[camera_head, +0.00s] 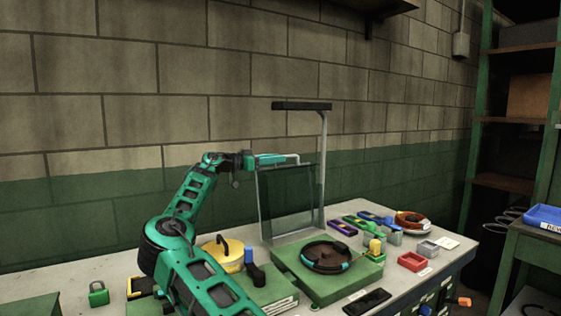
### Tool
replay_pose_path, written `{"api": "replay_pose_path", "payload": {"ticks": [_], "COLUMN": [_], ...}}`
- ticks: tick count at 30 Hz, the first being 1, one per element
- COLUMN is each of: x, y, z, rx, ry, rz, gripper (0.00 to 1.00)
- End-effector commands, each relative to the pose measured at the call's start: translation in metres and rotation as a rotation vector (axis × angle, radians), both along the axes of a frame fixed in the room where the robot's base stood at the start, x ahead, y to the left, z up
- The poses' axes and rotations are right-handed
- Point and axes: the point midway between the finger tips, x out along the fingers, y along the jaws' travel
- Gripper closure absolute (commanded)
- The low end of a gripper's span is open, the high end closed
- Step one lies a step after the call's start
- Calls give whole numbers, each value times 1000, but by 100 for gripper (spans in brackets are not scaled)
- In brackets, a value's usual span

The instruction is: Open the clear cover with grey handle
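The clear cover (290,203) is a see-through dark-tinted panel with a light frame. It stands nearly upright at the back of the workbench, its lower edge behind a green base. A pale grey bar (294,157), which looks like its handle, is at its top edge. My gripper (284,158) is at this top edge, its teal fingers pointing right and meeting or overlapping the bar. The fingers appear edge-on, so I cannot tell whether they are closed on it.
A yellow-lidded pot (224,252), red bin (411,261) and several small items crowd the workbench (455,246).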

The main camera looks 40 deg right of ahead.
Motion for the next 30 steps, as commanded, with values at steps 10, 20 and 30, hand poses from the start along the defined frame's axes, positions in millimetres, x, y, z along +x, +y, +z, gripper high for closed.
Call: {"api": "replay_pose_path", "payload": {"ticks": [10, 20, 30], "x": [-9, -9, -8], "y": [-37, -39, -39], "z": [0, 0, 1], "rx": [0, 0, -1], "ry": [0, 0, -2], "rz": [1, 2, 5], "gripper": [70, 70, 100]}}
